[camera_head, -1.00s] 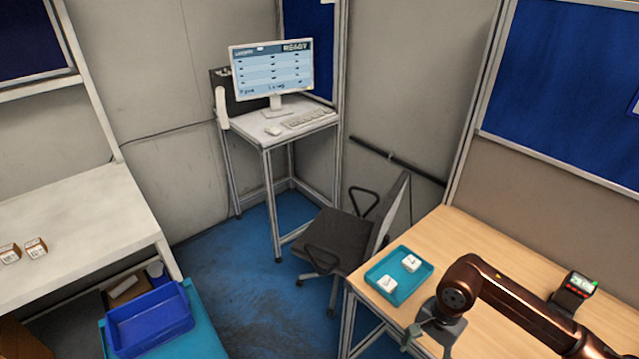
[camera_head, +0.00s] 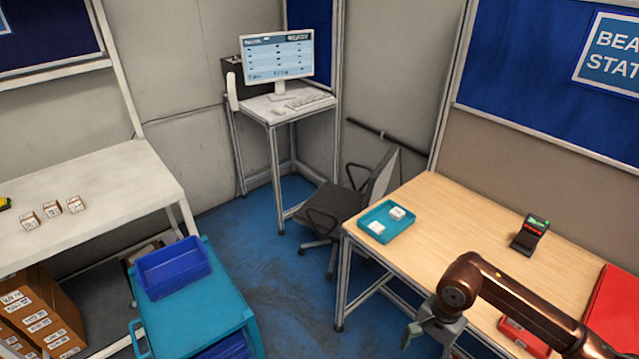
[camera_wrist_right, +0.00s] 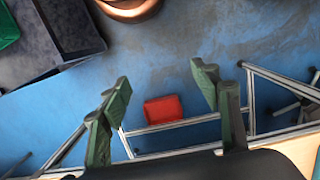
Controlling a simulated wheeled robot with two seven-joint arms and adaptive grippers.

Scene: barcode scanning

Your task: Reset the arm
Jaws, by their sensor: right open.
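My right arm comes in from the lower right in the head view, and its gripper (camera_head: 418,334) hangs at the table's front edge. In the right wrist view the gripper (camera_wrist_right: 163,85) is open, with its two green fingers wide apart and nothing between them. The wooden table (camera_head: 455,225) carries a teal tray (camera_head: 375,229) with two small white boxes in it. A black scanner (camera_head: 530,234) with a lit display stands farther right on this table. My left gripper is in no view.
A teal cart (camera_head: 215,290) with a blue bin (camera_head: 172,268) stands left. The white table (camera_head: 110,190) holds several small boxes. A red container (camera_head: 613,305) is at the right. A chair (camera_head: 345,205) stands by the computer desk. Blue floor is clear between cart and wooden table.

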